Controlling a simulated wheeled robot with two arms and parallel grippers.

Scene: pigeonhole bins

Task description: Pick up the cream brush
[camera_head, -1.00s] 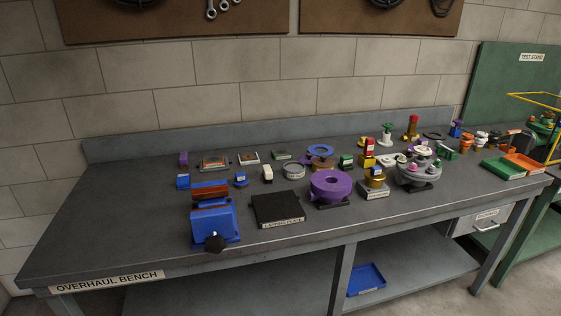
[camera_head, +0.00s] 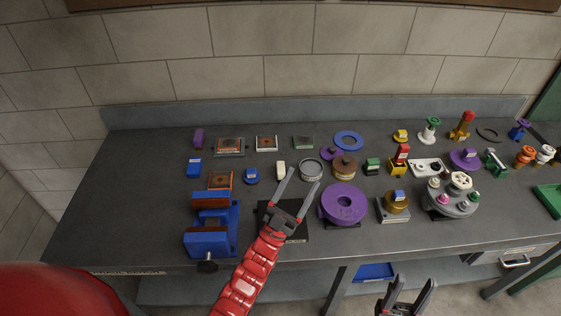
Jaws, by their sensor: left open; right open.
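The cream brush (camera_head: 281,170) appears to be the small cream block lying on the grey bench, left of the grey ring. My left gripper (camera_head: 304,177) is open and empty, over the black lapping plate (camera_head: 296,236). In the picture its left fingertip is just right of the brush, apart from it; its height above the bench is hard to tell. My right gripper (camera_head: 415,281) is open and empty at the bottom of the view, in front of the bench's front edge.
A blue vise (camera_head: 213,241) stands to the left and a purple wheel (camera_head: 344,204) to the right. A blue puck (camera_head: 252,176) and a grey ring (camera_head: 312,170) flank the brush. The bench's far left (camera_head: 120,215) is clear. A wall closes the back.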

